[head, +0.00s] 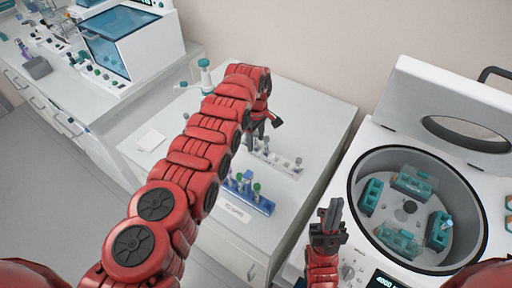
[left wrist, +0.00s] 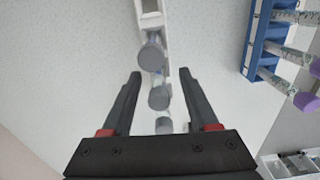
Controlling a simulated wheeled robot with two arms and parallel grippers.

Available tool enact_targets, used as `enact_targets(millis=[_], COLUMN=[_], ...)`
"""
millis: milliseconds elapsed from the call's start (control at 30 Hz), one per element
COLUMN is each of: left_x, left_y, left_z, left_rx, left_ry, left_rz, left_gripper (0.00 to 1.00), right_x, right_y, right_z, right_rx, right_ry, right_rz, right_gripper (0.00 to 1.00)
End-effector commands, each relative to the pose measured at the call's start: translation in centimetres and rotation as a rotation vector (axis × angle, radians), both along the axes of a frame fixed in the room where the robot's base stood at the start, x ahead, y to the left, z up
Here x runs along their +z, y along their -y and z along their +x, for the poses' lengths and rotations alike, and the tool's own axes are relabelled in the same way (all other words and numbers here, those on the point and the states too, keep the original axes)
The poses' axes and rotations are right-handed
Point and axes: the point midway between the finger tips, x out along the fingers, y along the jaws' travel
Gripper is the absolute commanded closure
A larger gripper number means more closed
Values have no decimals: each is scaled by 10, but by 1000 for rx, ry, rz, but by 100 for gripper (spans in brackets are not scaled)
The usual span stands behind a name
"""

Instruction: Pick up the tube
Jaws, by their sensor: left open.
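My left gripper (head: 264,124) is open above the white rack (head: 288,168) on the middle table. In the left wrist view its two fingers (left wrist: 158,90) stand on either side of a row of grey-capped tubes (left wrist: 159,97) seen from above. The white rack (left wrist: 150,18) shows at the top of that view. I see nothing held between the fingers. A blue rack (head: 262,207) with several tubes stands nearer on the same table, and it also shows in the left wrist view (left wrist: 258,45). My right gripper (head: 330,218) is in front of the centrifuge; its fingers look close together.
An open centrifuge (head: 355,190) with teal tube holders inside stands at the right, its lid raised. A white bottle with a teal cap (head: 205,76) stands at the back of the table. A white card (head: 150,139) lies at its left. A cluttered bench (head: 60,85) is at far left.

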Motion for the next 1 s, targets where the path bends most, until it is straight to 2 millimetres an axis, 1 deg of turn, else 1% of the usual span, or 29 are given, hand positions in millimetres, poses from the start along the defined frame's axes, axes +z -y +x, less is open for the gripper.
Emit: enact_targets(millis=[33, 200, 267, 300, 367, 500, 533, 567, 833, 933, 1000], left_x=[-4, -1, -1, -1, -1, -1, -1, -1, 0, 6, 14], left_y=[0, 0, 0, 0, 0, 0, 0, 0, 0, 0, 0], left_z=[0, 1, 0, 1, 1, 1, 1, 1, 1, 1, 1], left_rx=[0, 0, 0, 0, 0, 0, 0, 0, 0, 0, 0], left_ry=[1, 2, 2, 2, 2, 2, 2, 2, 2, 2, 3], left_rz=[-1, 0, 0, 0, 0, 0, 0, 0, 0, 0, -1], left_gripper=[40, 40, 49, 56, 67, 92, 97, 100, 100, 100, 100], right_x=[-4, -1, -1, -1, -1, -1, -1, -1, 0, 6, 13], right_y=[0, 0, 0, 0, 0, 0, 0, 0, 0, 0, 0], right_z=[0, 0, 0, 0, 0, 0, 0, 0, 0, 0, 0], right_rx=[0, 0, 0, 0, 0, 0, 0, 0, 0, 0, 0], right_ry=[0, 1, 1, 1, 1, 1, 1, 1, 1, 1, 1], right_rz=[0, 0, 0, 0, 0, 0, 0, 0, 0, 0, 0], right_gripper=[100, 100, 100, 100, 100, 100, 100, 100, 100, 100, 100])
